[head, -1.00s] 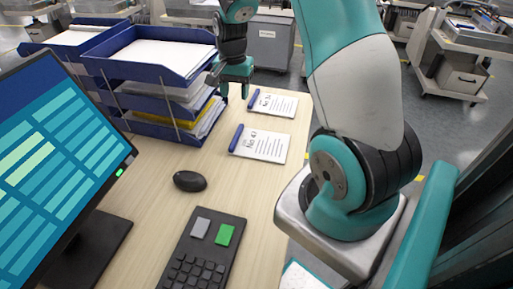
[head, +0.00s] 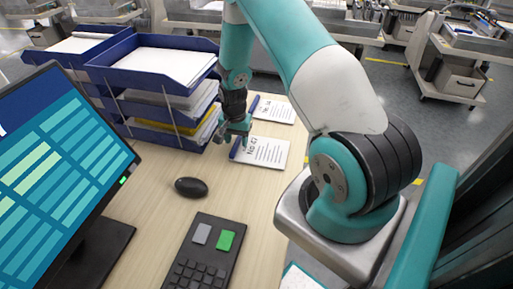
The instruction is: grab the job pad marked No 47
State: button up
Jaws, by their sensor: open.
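The job pad marked No 47 (head: 265,153) lies flat on the wooden desk, white with printed lines and a blue binding along its left edge. My gripper (head: 233,143) points down at the pad's left end, over or beside the blue binding, with its jaws open. It hides part of the binding. I cannot tell whether the fingers touch the pad. A second similar pad (head: 275,109) lies behind it, with its marking too small to read and its left part partly hidden by my arm.
Blue stacked paper trays (head: 152,82) stand close to the left of my gripper. A black mouse (head: 191,187), a keypad (head: 203,250) and a monitor (head: 62,165) are nearer on the desk (head: 150,225). The desk's right edge runs just right of the pads.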

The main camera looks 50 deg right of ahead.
jog(key=shift+f, duration=0.55)
grip_shut()
jog(key=shift+r, duration=0.15)
